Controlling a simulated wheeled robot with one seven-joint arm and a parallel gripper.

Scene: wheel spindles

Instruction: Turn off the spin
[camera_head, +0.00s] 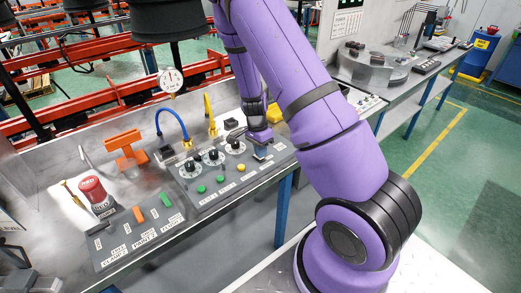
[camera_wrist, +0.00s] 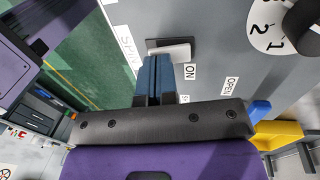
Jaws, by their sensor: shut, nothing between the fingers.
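A rocker switch with a pale rocker in a black frame (camera_wrist: 173,51) is on the grey panel in the wrist view. A label beside it appears to read SPIN (camera_wrist: 127,43), and an ON label (camera_wrist: 191,72) lies close by. My gripper (camera_wrist: 154,72) has its blue fingers together, with nothing between them. The fingertips are right at the switch and overlap its near edge; I cannot tell whether they touch it. In the head view my gripper (camera_head: 262,149) is low over the right end of the control panel (camera_head: 215,203), hiding part of that area.
A row of dial knobs (camera_head: 213,156) and green and yellow buttons (camera_head: 221,178) lies left of my gripper. A blue hose (camera_head: 172,121) rises behind. Green floor (camera_head: 445,190) is open at the right.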

